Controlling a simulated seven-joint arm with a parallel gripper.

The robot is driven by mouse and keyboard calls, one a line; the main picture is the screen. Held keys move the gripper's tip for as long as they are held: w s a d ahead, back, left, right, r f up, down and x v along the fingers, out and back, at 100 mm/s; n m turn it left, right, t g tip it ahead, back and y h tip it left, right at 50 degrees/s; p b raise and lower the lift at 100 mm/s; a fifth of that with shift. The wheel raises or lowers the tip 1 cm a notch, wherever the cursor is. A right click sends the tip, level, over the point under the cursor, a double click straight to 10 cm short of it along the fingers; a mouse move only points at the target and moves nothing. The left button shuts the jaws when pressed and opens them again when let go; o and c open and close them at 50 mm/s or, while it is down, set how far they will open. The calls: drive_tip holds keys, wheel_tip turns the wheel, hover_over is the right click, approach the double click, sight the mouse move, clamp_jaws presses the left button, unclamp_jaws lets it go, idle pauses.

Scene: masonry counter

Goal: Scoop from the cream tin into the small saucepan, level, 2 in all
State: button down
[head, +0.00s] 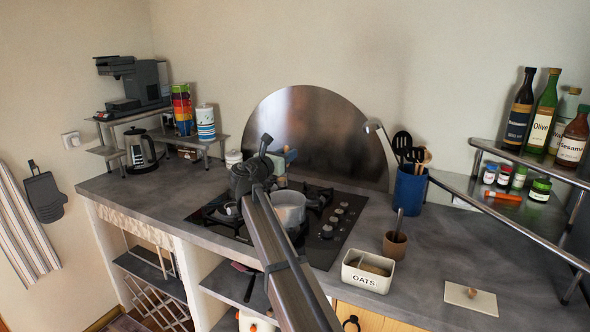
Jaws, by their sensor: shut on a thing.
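The cream tin (367,281), a rectangular open box marked OATS, stands on the counter in front of the hob with brown contents inside. A thin pale shape in it is too small to name. The small saucepan (291,211), grey metal, sits on the hob, partly hidden behind my arm. My gripper (279,158) is above and just behind the saucepan in the picture, shut on what looks like a scoop with a blue-grey part (290,156). Most of the held thing is hidden; its bowl and any load cannot be made out.
A brown cup (395,244) with a handle standing in it is behind the tin. A cream lid (471,298) with a wooden knob lies to the right. A blue utensil pot (410,188) stands right of the hob (337,238). The counter right of the cup is mostly clear.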

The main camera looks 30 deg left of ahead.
drive_tip(key=shift+w+r+h, duration=0.1)
drive_tip(key=shift+w+h, duration=0.2)
drive_tip(key=s+d+f+m, duration=0.1)
drive_tip(key=d+f+m, duration=0.7)
drive_tip(key=m, duration=0.8)
drive_tip(key=shift+s+d+f+h, duration=0.15)
drive_tip(key=shift+s+f+h, duration=0.2)
drive_tip(key=shift+f, duration=1.4)
